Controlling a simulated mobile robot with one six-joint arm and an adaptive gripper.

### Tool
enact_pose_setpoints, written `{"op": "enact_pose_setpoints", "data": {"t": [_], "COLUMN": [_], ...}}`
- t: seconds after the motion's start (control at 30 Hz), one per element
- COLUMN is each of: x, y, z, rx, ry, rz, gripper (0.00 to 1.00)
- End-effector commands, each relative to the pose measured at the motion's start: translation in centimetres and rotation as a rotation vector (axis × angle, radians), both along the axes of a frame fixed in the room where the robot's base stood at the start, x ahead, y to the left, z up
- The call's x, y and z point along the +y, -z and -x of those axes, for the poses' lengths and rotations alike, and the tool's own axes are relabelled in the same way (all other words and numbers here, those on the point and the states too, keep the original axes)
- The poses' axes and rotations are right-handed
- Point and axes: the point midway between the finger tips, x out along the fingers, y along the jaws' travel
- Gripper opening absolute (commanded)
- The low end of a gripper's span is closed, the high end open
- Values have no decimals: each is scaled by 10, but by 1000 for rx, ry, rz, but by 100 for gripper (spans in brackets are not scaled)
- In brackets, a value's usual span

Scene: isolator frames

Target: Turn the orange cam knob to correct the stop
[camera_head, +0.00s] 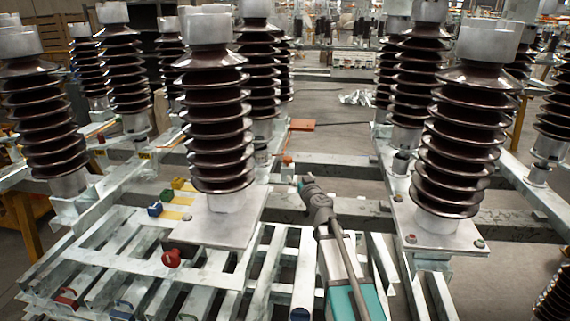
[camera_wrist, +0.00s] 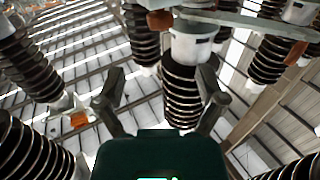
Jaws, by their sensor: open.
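A small orange part (camera_head: 287,159), which looks like the cam knob, sits by the frame near the middle insulator's base in the head view. My gripper (camera_head: 303,181) is just to the right of and below it there, apart from it. In the wrist view, a rounded orange part (camera_wrist: 159,20), likely the same knob, shows at the top centre, beyond the fingertips. My gripper (camera_wrist: 161,75) is open with nothing between its fingers; a ribbed insulator (camera_wrist: 182,95) stands behind the gap. The stop cannot be made out.
Tall brown insulators (camera_head: 215,120) stand on both sides of my arm, with another (camera_head: 465,140) close on the right. A flat orange plate (camera_head: 302,124) lies behind the gripper. Steel rails cross below. A red knob (camera_head: 171,258) and blue block (camera_head: 155,209) are at the left.

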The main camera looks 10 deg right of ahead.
Motion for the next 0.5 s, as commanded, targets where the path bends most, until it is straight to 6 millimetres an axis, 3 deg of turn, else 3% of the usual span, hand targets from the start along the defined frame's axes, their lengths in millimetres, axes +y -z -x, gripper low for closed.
{"op": "enact_pose_setpoints", "data": {"t": [0.5], "x": [0], "y": [0], "z": [-5], "rx": [0], "ry": [2], "rz": [0], "gripper": [89]}}
